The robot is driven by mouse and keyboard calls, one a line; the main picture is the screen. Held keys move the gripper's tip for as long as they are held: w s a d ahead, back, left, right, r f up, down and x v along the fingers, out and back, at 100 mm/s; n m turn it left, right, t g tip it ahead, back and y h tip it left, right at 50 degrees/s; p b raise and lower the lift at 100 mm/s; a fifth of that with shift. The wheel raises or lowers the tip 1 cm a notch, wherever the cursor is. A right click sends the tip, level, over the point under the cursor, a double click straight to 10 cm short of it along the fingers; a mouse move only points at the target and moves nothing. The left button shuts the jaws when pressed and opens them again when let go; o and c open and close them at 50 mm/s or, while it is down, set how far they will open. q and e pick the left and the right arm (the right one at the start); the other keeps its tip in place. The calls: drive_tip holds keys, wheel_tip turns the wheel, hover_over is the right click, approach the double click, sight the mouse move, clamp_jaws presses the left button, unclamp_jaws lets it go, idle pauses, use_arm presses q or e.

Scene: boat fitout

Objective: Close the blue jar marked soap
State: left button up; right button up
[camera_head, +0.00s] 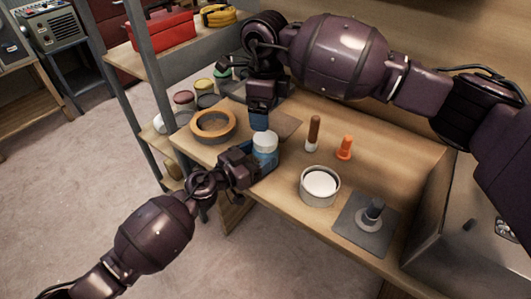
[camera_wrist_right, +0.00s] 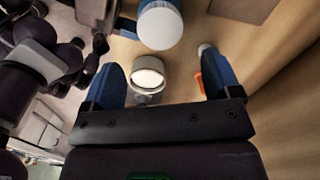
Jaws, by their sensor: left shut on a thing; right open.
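The jar (camera_head: 265,143) stands near the front edge of the workbench, with a white top and a light blue part below it. In the right wrist view its round white top (camera_wrist_right: 160,26) shows at the upper edge, with blue at its rim. I cannot tell whether the top is a seated lid, and no soap marking is readable. My left gripper (camera_head: 258,164) is shut on the jar from the front left. My right gripper (camera_head: 259,120) is just above and behind the jar, pointing down. Its blue fingers (camera_wrist_right: 160,60) are open and empty in the right wrist view.
An orange tape roll (camera_head: 213,125) lies left of the jar. Right of it stand a brown-handled brush (camera_head: 314,133), an orange item (camera_head: 345,147), a pale open pot (camera_head: 320,185) and a grey plate (camera_head: 350,235) with a post. Shelves with several small pots stand at the left.

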sight(265, 138)
drive_tip(key=shift+n, duration=0.3)
drive_tip(key=shift+f, duration=0.1)
drive_tip(key=shift+f, duration=3.95)
drive_tip(key=c, duration=0.9)
drive_tip(key=o, duration=1.1)
drive_tip(key=shift+c, duration=0.2)
wheel_tip(265, 138, up, 12)
